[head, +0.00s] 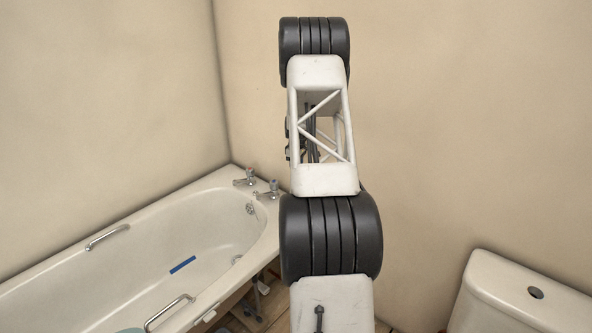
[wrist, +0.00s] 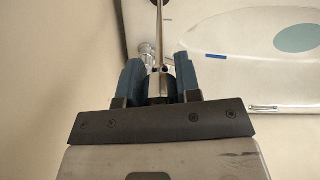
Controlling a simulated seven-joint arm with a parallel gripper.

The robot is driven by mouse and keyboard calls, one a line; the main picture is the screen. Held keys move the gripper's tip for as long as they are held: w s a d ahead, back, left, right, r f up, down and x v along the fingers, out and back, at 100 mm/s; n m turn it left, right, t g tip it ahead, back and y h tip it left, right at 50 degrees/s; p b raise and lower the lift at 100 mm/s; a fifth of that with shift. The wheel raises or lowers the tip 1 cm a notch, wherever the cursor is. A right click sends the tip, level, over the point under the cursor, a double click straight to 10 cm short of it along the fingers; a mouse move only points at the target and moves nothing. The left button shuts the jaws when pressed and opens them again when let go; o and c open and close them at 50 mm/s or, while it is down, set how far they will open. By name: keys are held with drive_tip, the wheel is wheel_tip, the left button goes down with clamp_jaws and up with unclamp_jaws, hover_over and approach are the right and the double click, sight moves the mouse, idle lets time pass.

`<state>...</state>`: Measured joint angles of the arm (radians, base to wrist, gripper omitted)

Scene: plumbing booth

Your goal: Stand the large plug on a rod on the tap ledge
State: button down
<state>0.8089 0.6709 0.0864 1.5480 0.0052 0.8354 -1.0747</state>
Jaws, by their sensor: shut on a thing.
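My gripper (wrist: 158,66) shows in the wrist view with two blue fingers. It is shut on a thin, light rod (wrist: 159,30) that runs up between the fingers and out of the top of the picture. I cannot make out the large plug's shape. In the head view my arm hides the gripper and what it holds. The tap ledge (head: 271,207) is the white end of the bath at the room corner, partly behind my arm. Two chrome taps (head: 270,189) stand on it. Chrome tap parts (wrist: 147,50) also show just beyond the left finger in the wrist view.
The white bath (head: 140,245) fills the left side, with grab handles (head: 107,237), a blue strip (head: 183,265) and a pale teal oval (wrist: 298,38). A white cistern (head: 500,287) stands at the lower right. Beige walls close off the back.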

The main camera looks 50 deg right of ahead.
drive_tip(key=shift+w+d+f, duration=0.1)
drive_tip(key=shift+w+d, duration=0.9)
drive_tip(key=shift+d, duration=0.05)
drive_tip(key=shift+f, duration=1.9)
drive_tip(key=c, duration=0.8)
unclamp_jaws()
wheel_tip(320, 180, up, 12)
drive_tip(key=shift+r, duration=0.2)
